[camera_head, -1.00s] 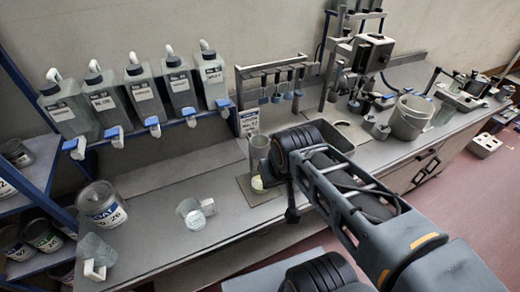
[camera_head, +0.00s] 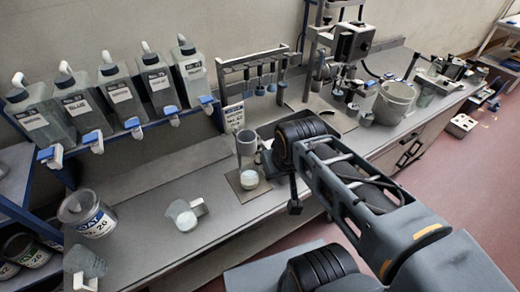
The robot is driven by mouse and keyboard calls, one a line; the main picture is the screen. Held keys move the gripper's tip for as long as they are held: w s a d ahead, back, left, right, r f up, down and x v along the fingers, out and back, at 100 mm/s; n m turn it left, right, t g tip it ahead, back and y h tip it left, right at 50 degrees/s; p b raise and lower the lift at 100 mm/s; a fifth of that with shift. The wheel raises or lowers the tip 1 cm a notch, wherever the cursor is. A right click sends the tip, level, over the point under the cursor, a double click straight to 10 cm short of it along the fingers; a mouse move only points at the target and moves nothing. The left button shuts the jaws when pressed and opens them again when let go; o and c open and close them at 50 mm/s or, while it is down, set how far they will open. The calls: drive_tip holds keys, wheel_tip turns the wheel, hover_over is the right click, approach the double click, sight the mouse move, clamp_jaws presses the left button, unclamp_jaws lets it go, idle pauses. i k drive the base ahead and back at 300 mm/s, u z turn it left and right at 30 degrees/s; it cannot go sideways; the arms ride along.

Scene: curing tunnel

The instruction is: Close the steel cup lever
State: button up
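A grey upright cylinder (camera_head: 247,144), which looks like the steel cup, stands at the middle of the bench. A small glass with white contents (camera_head: 249,180) is just below it, on a flat plate (camera_head: 236,184). I cannot make out the cup's lever; it is too small or hidden. My arm reaches in from the lower right, and its dark wrist is just right of the cup in the picture. A small dark part of my arm end (camera_head: 294,196) hangs below the wrist. My gripper's fingers cannot be made out, nor whether they touch anything.
Several jugs with blue-tipped taps (camera_head: 121,97) stand on a rack at the left. A paint can (camera_head: 86,213) and a beaker of white liquid (camera_head: 182,214) stand on the front bench. A rack of hanging tools (camera_head: 262,72), a bucket (camera_head: 396,103) and a stirrer stand (camera_head: 347,42) are behind.

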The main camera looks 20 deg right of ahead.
sight(259, 152)
drive_tip(key=z, duration=0.05)
drive_tip(key=k, duration=0.5)
drive_tip(key=z, duration=1.05)
drive_tip(key=i, duration=0.75)
drive_tip(key=u, duration=1.9)
